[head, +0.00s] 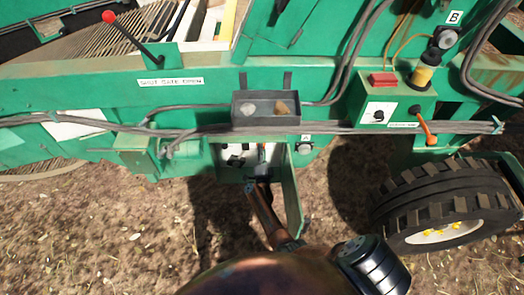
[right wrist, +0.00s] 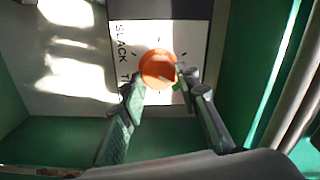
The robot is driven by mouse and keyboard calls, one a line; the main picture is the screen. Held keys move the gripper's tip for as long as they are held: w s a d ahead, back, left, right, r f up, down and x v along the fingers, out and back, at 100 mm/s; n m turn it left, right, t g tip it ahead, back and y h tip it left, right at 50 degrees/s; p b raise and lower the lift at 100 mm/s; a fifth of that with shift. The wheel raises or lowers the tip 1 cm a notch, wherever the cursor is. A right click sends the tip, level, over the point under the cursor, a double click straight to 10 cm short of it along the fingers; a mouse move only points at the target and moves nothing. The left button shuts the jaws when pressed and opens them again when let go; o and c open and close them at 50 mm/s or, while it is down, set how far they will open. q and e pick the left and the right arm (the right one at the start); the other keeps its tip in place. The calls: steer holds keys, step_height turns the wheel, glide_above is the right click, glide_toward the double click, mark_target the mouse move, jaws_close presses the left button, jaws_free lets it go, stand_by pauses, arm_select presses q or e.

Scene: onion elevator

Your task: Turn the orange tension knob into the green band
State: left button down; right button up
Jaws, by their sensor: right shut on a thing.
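The orange tension knob (right wrist: 158,69) sits on a white label plate (right wrist: 125,38) inside a green box. The plate reads "SLACK", with part of a second word beginning with T beside the knob. A small bit of green (right wrist: 178,86) shows at the knob's lower right; the fingers hide the rest of that area. A pale line crosses the knob's face, but I cannot tell exactly where it points. My right gripper (right wrist: 158,92) is shut on the knob, one finger on each side. In the head view my right gripper (head: 261,170) reaches into the open box, hiding the knob. My left gripper is out of view.
The open green door (head: 292,195) stands close to the right of my right gripper. A dark tray (head: 266,120) with small lumps is above the box. Cables (head: 190,132) run along the frame. A control box (head: 385,108) and a big tyre (head: 440,200) are at the right.

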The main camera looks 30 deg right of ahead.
steer(key=o, duration=1.2)
steer(key=shift+c, duration=0.2)
